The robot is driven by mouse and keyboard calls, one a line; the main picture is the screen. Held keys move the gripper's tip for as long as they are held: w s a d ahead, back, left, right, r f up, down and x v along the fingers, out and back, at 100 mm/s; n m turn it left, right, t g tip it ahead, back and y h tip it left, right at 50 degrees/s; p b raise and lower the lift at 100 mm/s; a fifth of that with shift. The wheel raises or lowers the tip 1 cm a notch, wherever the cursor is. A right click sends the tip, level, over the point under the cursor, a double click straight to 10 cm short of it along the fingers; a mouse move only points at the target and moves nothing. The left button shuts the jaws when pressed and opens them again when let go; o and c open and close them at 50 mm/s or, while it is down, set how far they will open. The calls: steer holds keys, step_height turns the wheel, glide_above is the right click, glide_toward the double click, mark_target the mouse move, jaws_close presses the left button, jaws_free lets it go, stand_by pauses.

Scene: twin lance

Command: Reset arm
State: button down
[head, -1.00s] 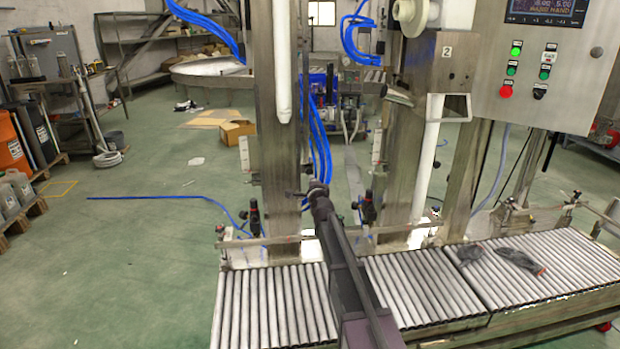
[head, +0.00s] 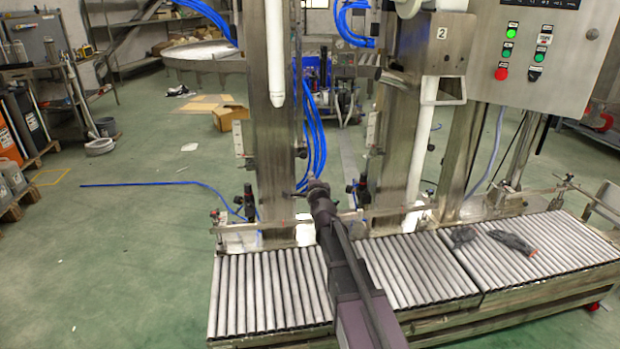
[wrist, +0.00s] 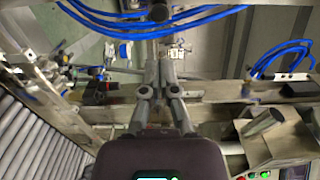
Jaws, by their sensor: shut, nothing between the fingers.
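My arm reaches out over the roller conveyor (head: 265,290) toward the steel machine columns. My gripper (head: 314,188) is at its far end, in front of the gap between two columns. In the wrist view my gripper (wrist: 161,72) has its fingers together with nothing between them. The gripper is small in the head view, and its exact distance from the columns and rail cannot be told.
A control panel (head: 545,60) hangs at the upper right. Blue hoses (head: 312,125) run between the columns. Dark objects (head: 512,242) lie on the right rollers. A cardboard box (head: 229,116) stands on the floor behind. The green floor at left is mostly clear.

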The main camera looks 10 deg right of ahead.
steer(key=shift+f, duration=0.1)
steer(key=s+a+f+n+g+y, duration=0.35)
steer(key=s+f+n+g, duration=0.55)
steer(key=s+f+n, duration=0.5)
steer(key=s+d+f+n+g+h, duration=0.2)
steer(key=s+g, duration=0.3)
steer(key=s, duration=0.6)
steer(key=s+d+f+n+g+h, duration=0.15)
steer(key=s+g, duration=0.25)
steer(key=s, duration=0.6)
step_height(320, 180, up, 29)
steer(key=p, duration=3)
